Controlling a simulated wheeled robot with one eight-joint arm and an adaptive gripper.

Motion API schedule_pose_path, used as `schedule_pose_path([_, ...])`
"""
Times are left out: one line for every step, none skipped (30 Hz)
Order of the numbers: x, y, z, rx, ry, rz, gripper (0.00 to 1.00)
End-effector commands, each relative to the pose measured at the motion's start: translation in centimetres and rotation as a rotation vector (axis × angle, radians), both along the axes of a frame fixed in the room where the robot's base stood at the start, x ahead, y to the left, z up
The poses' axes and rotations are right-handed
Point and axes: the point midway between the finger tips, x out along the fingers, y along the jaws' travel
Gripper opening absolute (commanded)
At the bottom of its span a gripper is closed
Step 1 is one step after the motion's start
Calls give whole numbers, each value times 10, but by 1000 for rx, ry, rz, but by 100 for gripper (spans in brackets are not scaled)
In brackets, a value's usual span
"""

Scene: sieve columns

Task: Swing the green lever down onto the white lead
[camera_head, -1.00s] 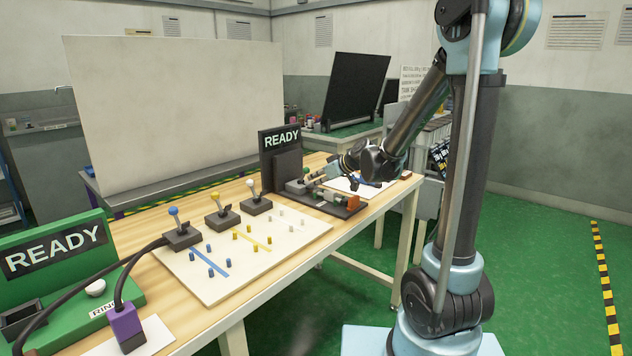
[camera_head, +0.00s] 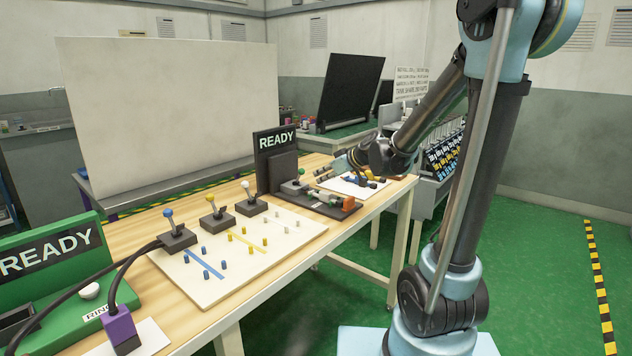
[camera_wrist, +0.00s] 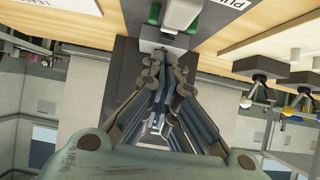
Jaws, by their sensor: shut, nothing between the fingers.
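The green-knobbed lever (camera_head: 301,173) stands upright on a grey block of the dark fixture (camera_head: 348,210) below the small READY screen in the head view. My gripper (camera_head: 326,172) is just right of the lever, above the fixture, and looks apart from the knob. In the wrist view my gripper (camera_wrist: 163,62) has its fingers together with nothing between them, in front of a pale block (camera_wrist: 180,14) with green parts beside it. I cannot make out the white lead for certain in either view.
A pale board (camera_head: 238,262) with blue, yellow and white pegs lies left of the fixture. Blue, yellow and white levers (camera_head: 250,200) stand along its back edge. A green READY box (camera_head: 58,262) and a purple plug (camera_head: 119,328) are at the near left. The READY screen (camera_head: 276,142) rises behind the fixture.

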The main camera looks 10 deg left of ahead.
Motion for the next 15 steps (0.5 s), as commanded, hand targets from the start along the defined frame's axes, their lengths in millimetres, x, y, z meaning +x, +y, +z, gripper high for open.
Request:
schedule_pose_path([-3, -6, 4, 0, 0, -3, 0])
schedule_pose_path([-5, -8, 6, 1, 1, -3, 0])
schedule_pose_path([-7, -12, 9, 1, 2, -2, 0])
schedule_pose_path([-9, -15, 10, 1, 1, -3, 0])
schedule_pose_path([-10, -18, 12, 1, 1, -3, 0])
schedule_pose_path([-12, -21, 15, 0, 1, -4, 0])
schedule_pose_path([-14, -24, 17, 0, 1, -4, 0])
schedule_pose_path([-16, -26, 18, 0, 1, -4, 0])
schedule_pose_path([-17, -29, 21, 0, 1, -4, 0])
schedule_pose_path([-19, -31, 23, 1, 1, -3, 0])
schedule_pose_path([-20, -33, 24, 1, 1, -3, 0])
schedule_pose_path([-22, -36, 26, 1, 1, -3, 0])
schedule_pose_path([-23, -37, 27, 1, 2, -2, 0])
schedule_pose_path([-24, -38, 28, 1, 2, -2, 0])
schedule_pose_path([-25, -40, 30, 1, 2, -2, 0])
